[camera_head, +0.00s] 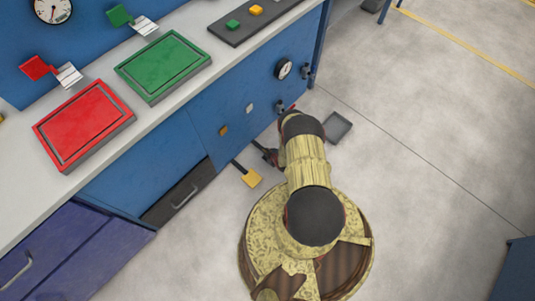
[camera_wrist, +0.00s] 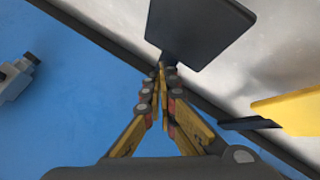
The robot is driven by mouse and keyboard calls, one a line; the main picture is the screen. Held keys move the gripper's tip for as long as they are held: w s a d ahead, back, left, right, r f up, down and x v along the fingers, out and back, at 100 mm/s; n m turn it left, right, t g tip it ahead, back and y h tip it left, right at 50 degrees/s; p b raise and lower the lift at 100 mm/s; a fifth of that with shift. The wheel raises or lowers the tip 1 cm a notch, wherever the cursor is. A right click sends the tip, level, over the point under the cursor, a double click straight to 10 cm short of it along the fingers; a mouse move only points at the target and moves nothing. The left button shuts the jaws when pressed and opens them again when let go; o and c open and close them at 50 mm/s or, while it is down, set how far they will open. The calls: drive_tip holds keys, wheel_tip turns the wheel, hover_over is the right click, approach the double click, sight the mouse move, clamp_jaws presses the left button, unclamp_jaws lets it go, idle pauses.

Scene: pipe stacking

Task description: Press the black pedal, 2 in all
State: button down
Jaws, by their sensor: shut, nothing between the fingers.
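The black pedal (camera_head: 338,127) is a flat dark plate low over the floor beside the blue cabinet, just right of my arm in the head view. In the wrist view the black pedal (camera_wrist: 198,28) is at the top, beyond my fingertips. My gripper (camera_wrist: 162,68) is shut and empty, with its tips at the near end of the pedal, where it meets the cabinet's lower edge. I cannot tell whether they touch. The tips hide part of that end. In the head view my arm mostly hides the gripper.
A yellow pedal (camera_head: 251,178) sits left of my arm; it also shows in the wrist view (camera_wrist: 290,112).

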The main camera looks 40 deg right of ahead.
drive_tip(key=shift+f, duration=0.2)
drive_tip(key=shift+f, duration=0.25)
drive_tip(key=shift+f, duration=1.75)
idle(1.6)
drive_tip(key=shift+r, duration=0.1)
drive_tip(key=shift+r+p, duration=1.45)
drive_tip(key=shift+r, duration=0.65)
drive_tip(key=shift+r, duration=0.1)
drive_tip(key=shift+r+p, duration=1.7)
drive_tip(key=shift+r, duration=0.7)
